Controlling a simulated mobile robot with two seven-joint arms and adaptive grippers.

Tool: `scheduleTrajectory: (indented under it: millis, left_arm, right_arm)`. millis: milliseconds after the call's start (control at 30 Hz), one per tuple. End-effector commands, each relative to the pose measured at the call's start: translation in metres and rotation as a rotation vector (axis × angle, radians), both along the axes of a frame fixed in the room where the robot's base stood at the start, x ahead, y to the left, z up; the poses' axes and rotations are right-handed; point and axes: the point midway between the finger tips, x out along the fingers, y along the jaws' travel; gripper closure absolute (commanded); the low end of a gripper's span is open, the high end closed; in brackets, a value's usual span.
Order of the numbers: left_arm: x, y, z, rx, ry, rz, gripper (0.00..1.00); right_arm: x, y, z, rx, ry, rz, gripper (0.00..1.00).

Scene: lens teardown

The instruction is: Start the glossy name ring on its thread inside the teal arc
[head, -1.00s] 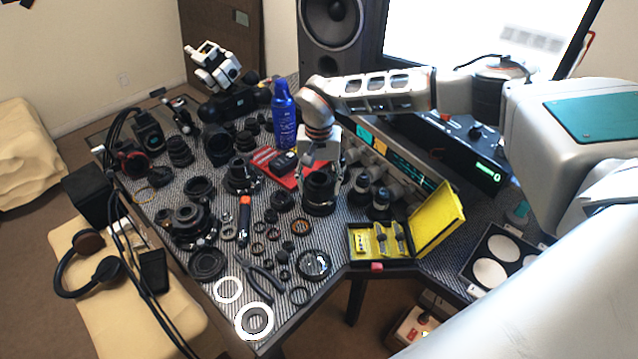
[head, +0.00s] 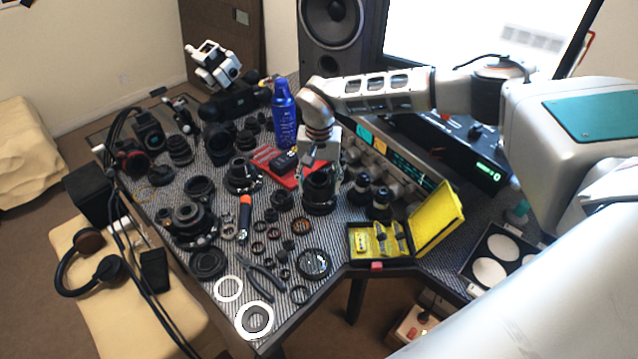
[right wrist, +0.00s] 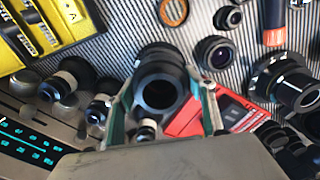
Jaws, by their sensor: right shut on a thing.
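A black lens barrel (head: 319,199) stands upright on the striped mat, right of the red tray; it also shows in the right wrist view (right wrist: 156,60). My right gripper (head: 321,178) points down over its top. In the right wrist view the two fingers (right wrist: 163,92) stand on either side of a dark round ring at the barrel's mouth and are shut on it. I take this to be the name ring (right wrist: 160,94); no lettering is readable. Whether it sits level or engages a thread cannot be told. I cannot make out a teal arc. My left gripper is not in view.
Two small lens-like cylinders (head: 381,203) stand close right of the barrel, before a lit instrument panel (head: 400,170). An open yellow case (head: 380,243) lies front right. Several loose rings and pliers (head: 262,277) lie in front.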

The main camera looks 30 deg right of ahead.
Motion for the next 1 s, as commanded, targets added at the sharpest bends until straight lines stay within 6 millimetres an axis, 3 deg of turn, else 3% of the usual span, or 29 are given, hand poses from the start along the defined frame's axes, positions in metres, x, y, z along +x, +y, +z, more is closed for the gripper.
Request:
scheduleTrajectory:
  millis: [900,933,1000]
  left_arm:
    - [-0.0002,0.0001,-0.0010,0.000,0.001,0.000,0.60]
    - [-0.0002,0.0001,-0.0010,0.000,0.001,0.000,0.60]
    - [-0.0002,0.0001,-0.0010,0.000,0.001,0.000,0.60]
  right_arm:
    - [0.0000,0.0001,-0.0050,0.000,0.000,0.000,0.67]
    - [-0.0001,0.0001,-0.0050,0.000,0.000,0.000,0.38]
    - [0.0000,0.0001,-0.0050,0.000,0.000,0.000,0.26]
